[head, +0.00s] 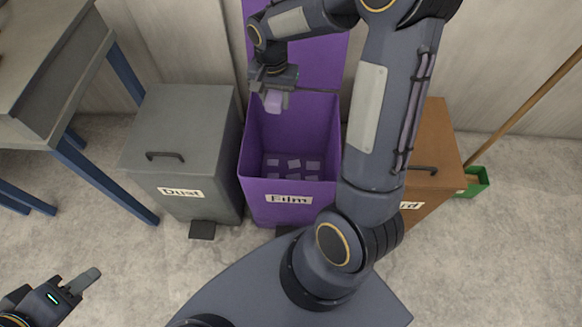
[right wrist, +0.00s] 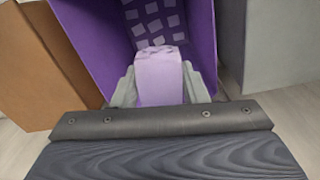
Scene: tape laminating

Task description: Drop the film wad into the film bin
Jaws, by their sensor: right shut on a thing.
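The film wad (head: 273,101) is a small pale lilac block. My right gripper (head: 273,98) is shut on it and holds it above the left rear part of the open film bin. The wad also shows between the two fingers in the right wrist view (right wrist: 159,75). The film bin (head: 259,187) is purple, labelled "Film", with its lid (head: 318,62) raised against the wall. Several lilac pieces lie on its floor. My left gripper (head: 80,287) is at the lower left, away from the bins; its fingers are partly seen and their gap is unclear.
A grey "Dust" bin (head: 185,135) with a closed lid stands left of the film bin. A brown bin (head: 432,150) stands right, partly behind my right arm. A blue-legged table (head: 90,172) is at the far left. A green dustpan (head: 474,183) and broom handle (head: 525,105) are at the right.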

